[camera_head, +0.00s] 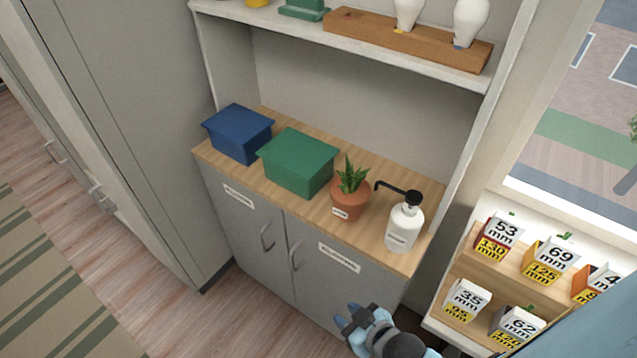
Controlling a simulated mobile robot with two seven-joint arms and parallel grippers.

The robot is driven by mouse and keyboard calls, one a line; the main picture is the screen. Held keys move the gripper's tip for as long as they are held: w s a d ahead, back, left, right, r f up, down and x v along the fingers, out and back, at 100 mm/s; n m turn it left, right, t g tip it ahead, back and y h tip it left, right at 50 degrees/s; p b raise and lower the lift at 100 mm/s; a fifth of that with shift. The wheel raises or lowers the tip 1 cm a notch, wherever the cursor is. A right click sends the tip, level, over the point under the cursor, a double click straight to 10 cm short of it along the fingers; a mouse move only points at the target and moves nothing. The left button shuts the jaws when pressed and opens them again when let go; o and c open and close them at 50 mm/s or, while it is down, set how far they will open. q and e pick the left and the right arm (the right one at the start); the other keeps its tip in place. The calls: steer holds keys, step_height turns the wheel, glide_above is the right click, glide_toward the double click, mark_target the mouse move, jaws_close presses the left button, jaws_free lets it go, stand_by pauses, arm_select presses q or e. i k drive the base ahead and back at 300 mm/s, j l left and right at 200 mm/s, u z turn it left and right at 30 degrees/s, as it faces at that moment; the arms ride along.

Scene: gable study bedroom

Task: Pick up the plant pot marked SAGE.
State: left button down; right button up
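A terracotta plant pot (347,205) with a spiky green plant (351,175) stands upright on the wooden top of the grey cabinet. A small white label is on its front, but its lettering is too small to read. My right gripper (357,318) is at the bottom of the view, in front of the cabinet and below its top, clear of the pot. My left gripper is not in view.
A white pump bottle (402,228) stands close right of the pot, its black spout reaching towards the plant. A green lidded box (298,165) is close on the left, then a blue box (238,135). A shelf (300,32) overhangs behind. A rack of labelled boxes (480,262) stands right.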

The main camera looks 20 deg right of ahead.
mark_target(349, 192)
steer(key=i+j+z, duration=0.4)
steer(key=i+j, duration=0.45)
steer(key=i, duration=0.1)
